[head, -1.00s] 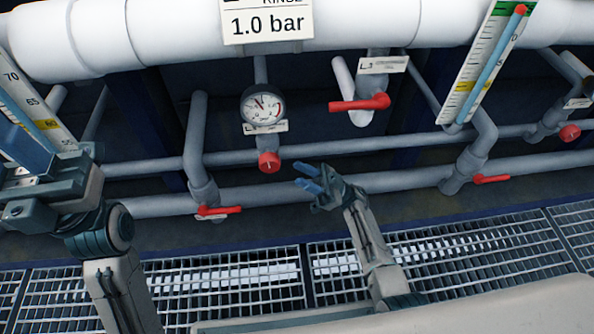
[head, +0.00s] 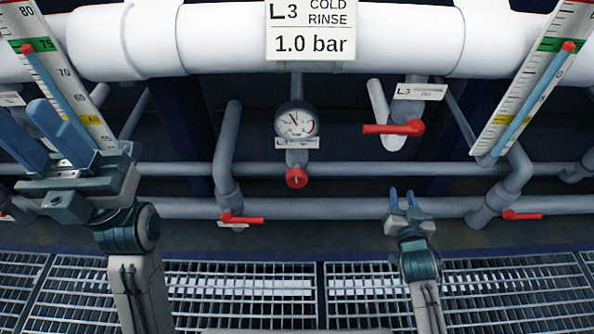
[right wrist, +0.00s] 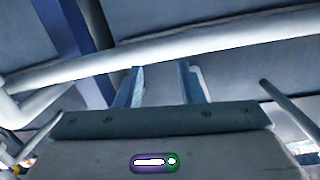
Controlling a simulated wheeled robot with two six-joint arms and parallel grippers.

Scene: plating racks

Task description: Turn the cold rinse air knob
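The red round knob (head: 297,177) sits below a pressure gauge (head: 296,122) in the head view, under the sign reading L3 COLD RINSE 1.0 bar (head: 310,30). My right gripper (head: 402,197) is to the right of the knob and slightly lower in the picture, apart from it. Its blue fingers point up with an empty gap between them, which also shows in the right wrist view (right wrist: 160,86). The knob cannot be made out in the right wrist view. My left gripper (head: 42,130) is open and empty at the far left.
A red lever (head: 394,128) is at upper right of the knob; lower red levers (head: 241,218) (head: 522,215) sit on the pipes. Thermometer scales (head: 532,80) stand at both sides. A white pipe (head: 380,40) runs above, and floor grating (head: 240,290) lies below.

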